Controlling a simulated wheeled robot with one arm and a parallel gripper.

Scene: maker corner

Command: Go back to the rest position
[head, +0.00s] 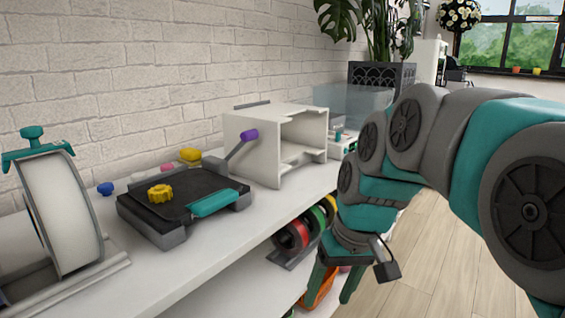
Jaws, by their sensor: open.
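My gripper (335,284) hangs at the end of my teal and grey arm, right of the white workbench (160,287). Its teal fingers point down, are spread apart and hold nothing visible. They are in front of the lower shelf, where an orange thing shows partly behind them. A rest position is not marked anywhere in view.
Coloured spools (292,236) sit below. Wooden floor (440,265) lies right.

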